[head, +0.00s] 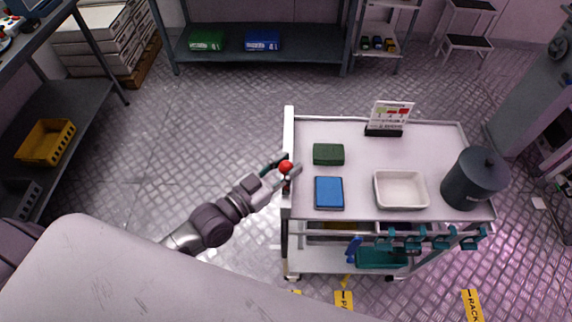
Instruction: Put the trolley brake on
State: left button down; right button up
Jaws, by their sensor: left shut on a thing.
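The trolley (350,216) stands right of centre in the head view, with a pale grey top and a lower shelf. A red round knob (286,167) sits at the trolley's left edge; I take it to be the brake's knob, and its lever is mostly hidden by the fingers. My left gripper (281,170) reaches in from the left with its fingers around the red knob and is shut on it. How far the lever is tilted is too small to tell. My right gripper is not in view.
On the trolley top are a green block (328,154), a blue box (329,193), a white tray (401,203), a dark lidded pot (474,179) and a small sign (390,116). A shelf rack (262,61) stands behind. The floor left of the trolley is clear.

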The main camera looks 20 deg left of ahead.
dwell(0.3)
pick_arm(q)
jog(key=shift+a+f+b, duration=0.25)
jog(key=shift+a+b, duration=0.05)
jog(key=shift+b, duration=0.45)
jog(key=s+a+f+n+t+y+b, duration=0.2)
jog(key=a+f+n+t+y+b, duration=0.5)
jog(key=n+b, duration=1)
jog(key=shift+s+a+f+t+b, duration=0.4)
jog(key=shift+a+t+b, duration=0.75)
jog(key=shift+t+b, duration=0.4)
jog(key=c, duration=0.9)
grip_release()
jog(key=shift+o, duration=0.5)
